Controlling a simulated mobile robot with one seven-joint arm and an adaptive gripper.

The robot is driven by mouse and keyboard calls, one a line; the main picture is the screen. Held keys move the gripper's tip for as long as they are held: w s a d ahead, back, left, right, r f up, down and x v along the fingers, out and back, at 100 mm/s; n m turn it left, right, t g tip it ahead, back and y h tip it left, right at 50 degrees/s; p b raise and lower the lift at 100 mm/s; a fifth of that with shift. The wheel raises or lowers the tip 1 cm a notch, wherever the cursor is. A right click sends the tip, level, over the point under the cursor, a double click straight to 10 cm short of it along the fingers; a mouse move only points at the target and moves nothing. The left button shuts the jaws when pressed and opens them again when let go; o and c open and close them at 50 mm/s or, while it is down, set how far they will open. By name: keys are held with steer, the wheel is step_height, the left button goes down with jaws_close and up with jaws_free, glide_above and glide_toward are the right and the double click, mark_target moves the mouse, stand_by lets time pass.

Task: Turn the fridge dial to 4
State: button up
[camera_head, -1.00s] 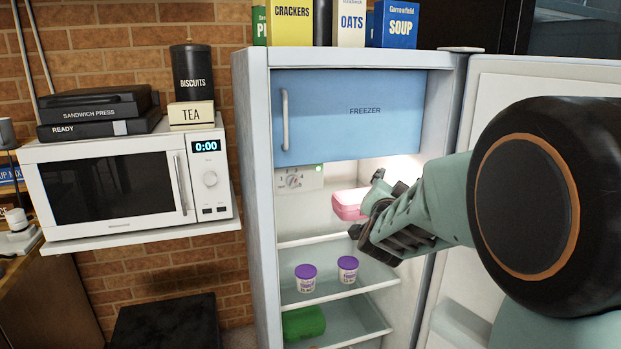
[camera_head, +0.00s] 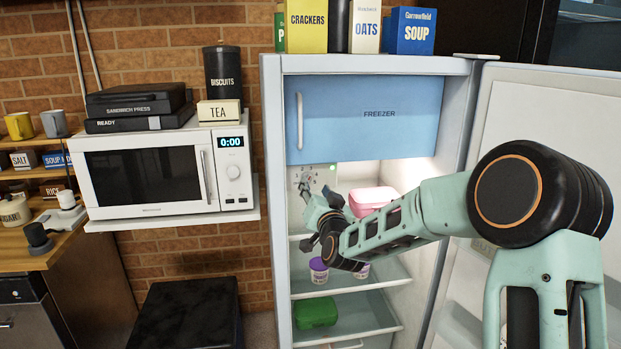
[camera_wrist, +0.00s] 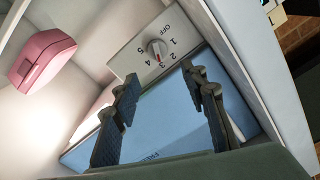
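The fridge dial (camera_head: 306,178) is a pale round knob on a white panel at the upper left inside the open fridge. The wrist view shows the knob (camera_wrist: 157,49) with marks OFF and 1 to 5 around it. Its red line seems to point at about 3. My gripper (camera_head: 324,196) is just below and right of the dial panel in the head view. In the wrist view my gripper (camera_wrist: 160,76) is open, its two dark fingers wide apart and nothing between them. The dial lies beyond the fingertips, apart from them.
A pink box (camera_head: 372,197) sits on the shelf right of my gripper. Two purple-lidded tubs (camera_head: 319,270) and a green box (camera_head: 316,312) are lower down. The blue freezer door (camera_head: 365,120) is shut above. The fridge door (camera_head: 550,125) stands open at the right.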

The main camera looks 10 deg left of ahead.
mark_target(310, 177)
steer(key=x, duration=0.8)
steer(key=shift+p, duration=0.35)
steer(key=shift+c, duration=0.5)
steer(key=shift+f, duration=0.1)
jaws_close()
